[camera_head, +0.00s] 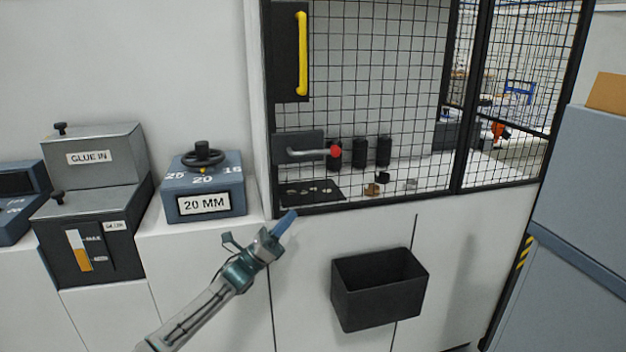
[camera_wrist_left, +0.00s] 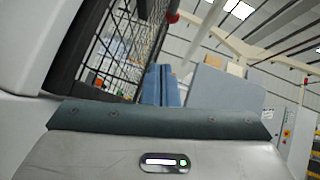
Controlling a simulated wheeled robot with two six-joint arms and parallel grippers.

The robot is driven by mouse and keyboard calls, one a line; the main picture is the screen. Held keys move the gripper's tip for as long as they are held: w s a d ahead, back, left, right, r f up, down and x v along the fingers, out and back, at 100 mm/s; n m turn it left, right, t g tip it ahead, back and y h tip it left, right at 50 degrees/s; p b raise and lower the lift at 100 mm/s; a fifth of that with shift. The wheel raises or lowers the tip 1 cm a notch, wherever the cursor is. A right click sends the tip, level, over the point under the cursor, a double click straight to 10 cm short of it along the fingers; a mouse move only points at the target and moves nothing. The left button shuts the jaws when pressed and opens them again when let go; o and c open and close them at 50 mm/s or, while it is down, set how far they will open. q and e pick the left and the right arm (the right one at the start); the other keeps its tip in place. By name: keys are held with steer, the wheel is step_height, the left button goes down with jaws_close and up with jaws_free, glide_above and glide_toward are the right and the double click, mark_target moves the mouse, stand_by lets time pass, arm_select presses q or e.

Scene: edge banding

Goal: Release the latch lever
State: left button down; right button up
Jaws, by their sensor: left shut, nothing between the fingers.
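The latch lever (camera_head: 305,152) is a grey bar with a red knob (camera_head: 335,151) on a dark plate at the left of the mesh door (camera_head: 400,90). The lever lies about level, with the knob at its right end. My left gripper (camera_head: 289,217) is below the lever, apart from it, in front of the lower edge of the door frame. Its blue fingers are shut and empty. In the left wrist view the fingers (camera_wrist_left: 162,84) show shut, and a small red part shows at the top, beside the mesh. My right gripper is in neither view.
A yellow handle (camera_head: 301,53) stands upright above the lever. A black open bin (camera_head: 379,288) hangs on the white front below. A blue 20 MM dial box (camera_head: 204,187) and a GLUE IN unit (camera_head: 93,158) stand at the left.

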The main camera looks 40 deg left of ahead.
mark_target(313, 151)
arm_select(q)
steer(key=shift+s+d+r+m+g+h, duration=0.1)
steer(key=shift+s+r+m+g+h, duration=0.05)
steer(key=shift+r+m+h, duration=0.35)
steer(key=shift+s+d+r+m+g+h, duration=0.1)
steer(key=shift+r+m+g+h, duration=0.05)
steer(key=shift+r+m+h, duration=0.3)
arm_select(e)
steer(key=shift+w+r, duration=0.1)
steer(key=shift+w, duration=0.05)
